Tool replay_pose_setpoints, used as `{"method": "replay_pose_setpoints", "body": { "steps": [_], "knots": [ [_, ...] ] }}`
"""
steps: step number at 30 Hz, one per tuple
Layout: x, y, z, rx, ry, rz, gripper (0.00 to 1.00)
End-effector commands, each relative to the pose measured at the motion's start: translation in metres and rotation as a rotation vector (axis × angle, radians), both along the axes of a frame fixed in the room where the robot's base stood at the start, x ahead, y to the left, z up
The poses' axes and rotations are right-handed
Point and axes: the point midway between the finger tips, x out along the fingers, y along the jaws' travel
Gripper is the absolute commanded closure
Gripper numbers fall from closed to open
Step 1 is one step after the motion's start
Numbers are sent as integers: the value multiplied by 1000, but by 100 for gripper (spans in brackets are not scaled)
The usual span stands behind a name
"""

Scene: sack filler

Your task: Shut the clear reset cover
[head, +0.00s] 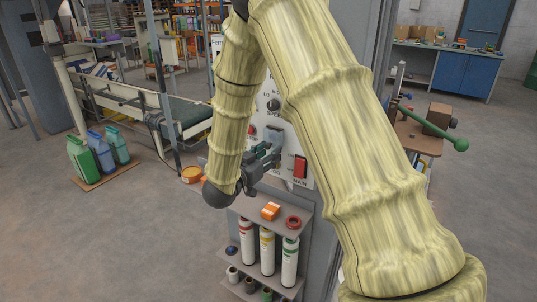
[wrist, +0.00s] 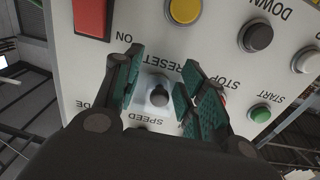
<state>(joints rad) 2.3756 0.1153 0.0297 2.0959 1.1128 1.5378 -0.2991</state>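In the wrist view, the panel shows upside down. The reset control is a dark round button (wrist: 159,96) by the RESET lettering. A pale, see-through squarish piece around it looks like the clear reset cover (wrist: 154,82); I cannot tell its angle. Contact with the cover cannot be made out. In the head view, my gripper (head: 268,155) is at the front of the panel (head: 286,132), and the cover is hidden.
Beside my fingers are a red switch (wrist: 92,17), a yellow button (wrist: 186,10), a dark button (wrist: 258,36) and a green button (wrist: 260,113).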

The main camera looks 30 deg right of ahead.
Motion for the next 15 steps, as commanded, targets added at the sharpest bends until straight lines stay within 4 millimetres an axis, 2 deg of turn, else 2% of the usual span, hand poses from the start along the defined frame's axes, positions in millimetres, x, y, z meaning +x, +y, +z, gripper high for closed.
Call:
{"method": "replay_pose_setpoints", "body": {
  "steps": [10,15],
  "knots": [
    [-1,3,3,-1,-4,3,60],
    [-8,21,4,-3,-4,4,60]
  ]
}}
